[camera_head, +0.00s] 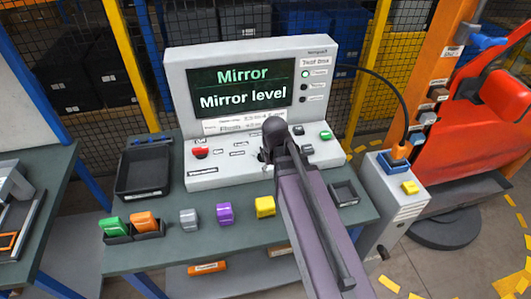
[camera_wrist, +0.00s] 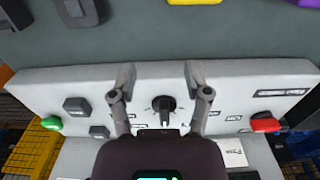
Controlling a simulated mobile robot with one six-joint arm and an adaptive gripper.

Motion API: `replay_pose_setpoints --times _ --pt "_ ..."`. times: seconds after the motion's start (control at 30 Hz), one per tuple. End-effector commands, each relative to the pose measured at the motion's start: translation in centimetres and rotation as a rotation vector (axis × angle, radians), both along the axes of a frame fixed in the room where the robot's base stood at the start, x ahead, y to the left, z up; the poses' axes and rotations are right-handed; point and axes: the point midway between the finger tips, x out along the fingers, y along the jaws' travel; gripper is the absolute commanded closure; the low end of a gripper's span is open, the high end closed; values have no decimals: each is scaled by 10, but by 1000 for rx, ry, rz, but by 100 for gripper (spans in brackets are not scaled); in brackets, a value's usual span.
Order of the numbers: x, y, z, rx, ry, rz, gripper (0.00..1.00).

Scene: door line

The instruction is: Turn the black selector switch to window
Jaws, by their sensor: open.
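The black selector switch (camera_wrist: 163,106) sits on the sloped front of the light grey control console (camera_head: 235,170), with small labels around it too small to read. In the wrist view my gripper (camera_wrist: 159,72) is open, one finger on each side of the switch, with gaps between fingers and knob. The knob's grip looks roughly upright in that view. In the head view my wrist and arm (camera_head: 300,185) cover the switch and most of the gripper. The console screen (camera_head: 242,88) reads "Mirror" and "Mirror level".
A red button (camera_head: 200,152) and a green button (camera_head: 325,135) flank the panel, with dark buttons between. On the bench are a black tray (camera_head: 143,172), a purple block (camera_head: 224,213), a yellow block (camera_head: 265,206) and a small tray (camera_head: 344,193).

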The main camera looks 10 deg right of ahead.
Motion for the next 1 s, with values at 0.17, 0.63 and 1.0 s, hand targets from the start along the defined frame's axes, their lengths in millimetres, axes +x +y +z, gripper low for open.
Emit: replay_pose_setpoints --times 0.17,0.63,1.0 --pt "63 0 39 0 0 0 37" --pt "157 1 87 1 0 0 37" --pt "158 1 86 1 -1 0 37"
